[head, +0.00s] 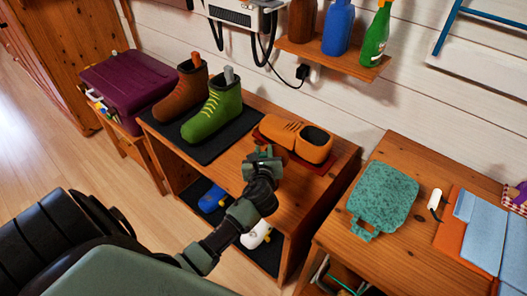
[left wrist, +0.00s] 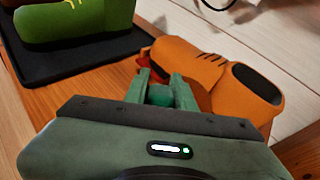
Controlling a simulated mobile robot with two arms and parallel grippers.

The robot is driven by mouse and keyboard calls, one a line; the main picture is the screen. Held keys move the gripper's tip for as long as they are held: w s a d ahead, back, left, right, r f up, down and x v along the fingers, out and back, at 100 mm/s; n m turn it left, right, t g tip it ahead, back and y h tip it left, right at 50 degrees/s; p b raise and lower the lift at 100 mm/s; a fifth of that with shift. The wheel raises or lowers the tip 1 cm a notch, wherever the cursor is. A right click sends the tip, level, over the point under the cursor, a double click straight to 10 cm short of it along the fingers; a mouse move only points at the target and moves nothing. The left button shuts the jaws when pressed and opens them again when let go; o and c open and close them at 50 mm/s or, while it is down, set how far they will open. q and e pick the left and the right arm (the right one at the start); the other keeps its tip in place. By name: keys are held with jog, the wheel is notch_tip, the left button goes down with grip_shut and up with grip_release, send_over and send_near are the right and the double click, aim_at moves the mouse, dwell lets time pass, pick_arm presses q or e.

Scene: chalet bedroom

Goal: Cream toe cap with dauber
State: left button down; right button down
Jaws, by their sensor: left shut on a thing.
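An orange low shoe (head: 292,139) lies on a small red mat (head: 318,167) on the wooden bench, its toe to the left and its dark opening to the right. It also shows in the left wrist view (left wrist: 213,70). My left gripper (head: 262,158) is just in front of the shoe's toe side. In the left wrist view its fingers (left wrist: 160,92) are shut on a small rounded green piece (left wrist: 160,95), seemingly the dauber. Its far end is hidden, and I cannot tell whether it touches the toe cap. My right gripper is not in view.
Green (head: 213,112) and brown (head: 182,92) boots stand on a dark mat (head: 210,148) at left. A shelf (head: 330,62) with bottles hangs above. A teal bag (head: 384,197) lies on the right table. A purple case (head: 125,85) stands at far left. Bench wood in front is clear.

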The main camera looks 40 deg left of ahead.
pick_arm(q)
jog(key=shift+f+b, duration=0.35)
jog(key=shift+f, duration=0.25)
dwell(0.7)
jog(key=shift+s+f+p, duration=0.1)
jog(key=shift+f+p, duration=0.05)
jog(key=shift+p, duration=0.15)
dwell(1.5)
notch_tip(320, 180, up, 7)
jog(key=p, duration=0.8)
dwell(0.9)
